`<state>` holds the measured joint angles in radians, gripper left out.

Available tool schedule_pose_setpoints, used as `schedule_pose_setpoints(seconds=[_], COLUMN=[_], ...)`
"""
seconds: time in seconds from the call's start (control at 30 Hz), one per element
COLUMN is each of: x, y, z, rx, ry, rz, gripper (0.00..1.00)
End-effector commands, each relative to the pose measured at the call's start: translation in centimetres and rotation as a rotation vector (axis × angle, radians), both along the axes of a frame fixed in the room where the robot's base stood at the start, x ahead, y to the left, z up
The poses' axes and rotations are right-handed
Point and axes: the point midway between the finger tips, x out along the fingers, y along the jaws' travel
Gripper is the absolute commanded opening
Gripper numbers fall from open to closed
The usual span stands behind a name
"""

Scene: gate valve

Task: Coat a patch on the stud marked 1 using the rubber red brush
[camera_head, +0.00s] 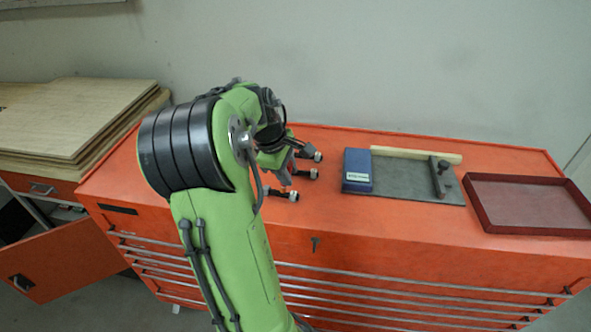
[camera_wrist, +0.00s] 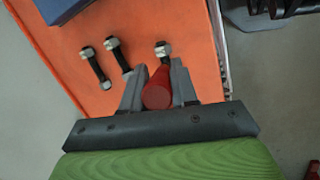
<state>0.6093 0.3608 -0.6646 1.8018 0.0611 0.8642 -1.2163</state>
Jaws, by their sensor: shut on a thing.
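My gripper (camera_wrist: 157,88) is shut on the red brush (camera_wrist: 157,95), whose round red end faces the wrist camera between the two grey fingers. The brush's far end is hidden. Three dark studs with silver nuts are on the orange cabinet top beyond the fingers: a left one (camera_wrist: 96,66), a middle one (camera_wrist: 119,54) and a right one (camera_wrist: 162,50), nearest the brush. No number marks are readable.
A grey mat (camera_head: 395,187) right of the studs holds a blue box (camera_head: 357,168), a wooden strip (camera_head: 415,154) and a dark tool (camera_head: 439,176). A dark red tray (camera_head: 528,200) lies farther right. Stacked boards (camera_head: 75,115) lie at left. The front cabinet top is mostly clear.

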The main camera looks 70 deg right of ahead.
Motion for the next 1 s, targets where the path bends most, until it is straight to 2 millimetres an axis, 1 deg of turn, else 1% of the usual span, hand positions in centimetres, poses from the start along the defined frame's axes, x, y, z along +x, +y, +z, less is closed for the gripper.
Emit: schedule_pose_setpoints(seconds=[0.07,0.27,0.5,0.6,0.87,1.0], x=[0.7,1.6,4.1,4.7,4.7,4.7], y=[0.0,0.1,0.2,0.3,0.3,0.3], z=[0.1,0.1,0.1,0.0,0.0,1.4], rx=[0.000,0.000,-0.001,0.001,0.002,0.002], ry=[0.001,0.001,0.000,0.000,0.001,0.001], rz=[0.002,0.001,0.001,0.001,0.001,0.000], gripper=[0.00,0.00,0.00,0.00,0.00,0.00])
